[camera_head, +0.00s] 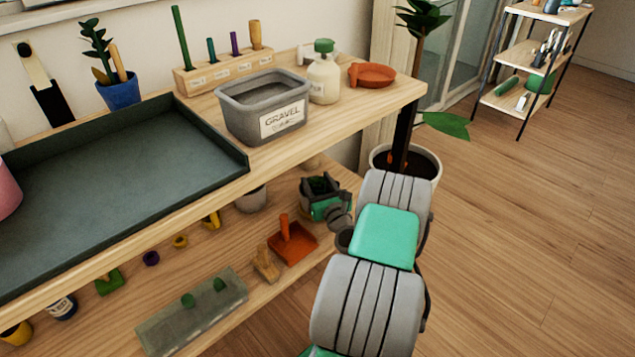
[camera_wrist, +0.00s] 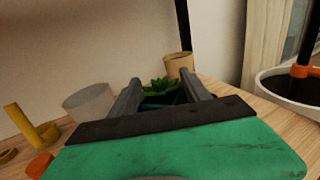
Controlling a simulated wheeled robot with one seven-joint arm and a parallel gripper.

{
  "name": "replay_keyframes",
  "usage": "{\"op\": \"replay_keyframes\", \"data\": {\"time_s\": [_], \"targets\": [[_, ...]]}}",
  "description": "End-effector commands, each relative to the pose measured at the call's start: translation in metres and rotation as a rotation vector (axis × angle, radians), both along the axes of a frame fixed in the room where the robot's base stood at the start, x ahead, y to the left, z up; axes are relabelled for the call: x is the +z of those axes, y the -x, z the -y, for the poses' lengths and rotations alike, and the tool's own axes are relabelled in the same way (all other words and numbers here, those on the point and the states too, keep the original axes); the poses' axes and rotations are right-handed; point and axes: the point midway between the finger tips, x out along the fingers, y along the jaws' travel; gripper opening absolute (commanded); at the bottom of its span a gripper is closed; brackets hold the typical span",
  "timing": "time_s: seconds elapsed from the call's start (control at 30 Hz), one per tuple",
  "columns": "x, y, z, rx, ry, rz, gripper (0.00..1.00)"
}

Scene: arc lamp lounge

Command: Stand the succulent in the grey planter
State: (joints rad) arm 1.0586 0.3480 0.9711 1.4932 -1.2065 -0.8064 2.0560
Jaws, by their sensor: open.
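The succulent (camera_wrist: 160,87) is a small green rosette. In the wrist view it shows between the two fingers of my gripper (camera_wrist: 160,92), which is open. A dark part below its leaves is mostly hidden by the fingers and the gripper body. In the head view my gripper (camera_head: 322,190) reaches over the lower shelf, with the green leaves (camera_head: 319,184) between its fingers. I cannot tell whether the fingers touch the plant. A plain grey pot (camera_head: 250,199), which looks like the planter, stands on the lower shelf to the left; it also shows in the wrist view (camera_wrist: 90,103).
The lower shelf also holds an orange dustpan (camera_head: 293,243), a wooden brush (camera_head: 265,264) and a translucent tray (camera_head: 190,315). A tan pot (camera_wrist: 180,65) stands behind the succulent. The upper bench (camera_head: 345,110) overhangs the shelf and carries a gravel bin (camera_head: 235,108).

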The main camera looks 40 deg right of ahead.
Motion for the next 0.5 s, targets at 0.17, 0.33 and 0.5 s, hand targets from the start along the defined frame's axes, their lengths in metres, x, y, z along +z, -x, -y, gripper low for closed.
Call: {"op": "replay_keyframes", "data": {"time_s": [0.17, 0.33, 0.5], "targets": [[0.003, 0.000, 0.000, 0.000, 0.000, 0.001, 0.55], [0.004, 0.023, -0.006, -0.005, -0.005, -0.001, 0.55], [0.004, 0.067, -0.022, -0.008, -0.004, 0.000, 0.55]]}}
